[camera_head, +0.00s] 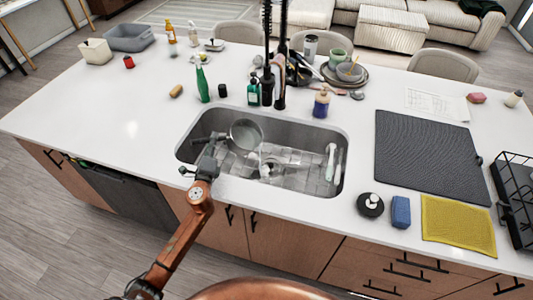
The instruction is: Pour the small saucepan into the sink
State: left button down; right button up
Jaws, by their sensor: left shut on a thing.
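The small saucepan (246,133), grey and round, is over the left part of the sink (312,122). My left gripper (211,145) is at the left side of the sink, shut on the saucepan beside its bowl. The pan's open top faces toward the camera and it looks tilted. What is inside the pan is too small to tell. The sink is a steel basin with a gridded floor. A clear or shiny round shape (270,168) shows in it below the pan; I cannot tell what it is. My right gripper is out of view.
The faucet (280,75) and soap bottles (254,92) stand behind the sink. A white-and-green brush (330,162) is at the basin's right side. A black drying mat (430,150), blue sponge (401,211) and yellow cloth (458,226) lie right.

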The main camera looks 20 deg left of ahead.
pick_arm(q)
jog(key=shift+s+d+r+m+t+b, duration=0.15)
jog(key=shift+d+r+m+b, duration=0.15)
jog(key=shift+d+r, duration=0.15)
jog(key=shift+s+d+r+m+t+b, duration=0.2)
jog(key=shift+d+r+m, duration=0.15)
jog(key=shift+d, duration=0.15)
dwell(2.0)
jog(key=shift+s+d+r+m+t+h+b, duration=0.15)
jog(key=shift+s+d+r+m+t+b, duration=0.15)
jog(key=shift+d+r+m+t+b, duration=0.35)
jog(key=shift+s+d+r+m+t+h+b, duration=0.15)
jog(key=shift+s+d+r+m+t+b, duration=0.15)
jog(key=shift+d+r+m+b, duration=0.6)
dwell(3.5)
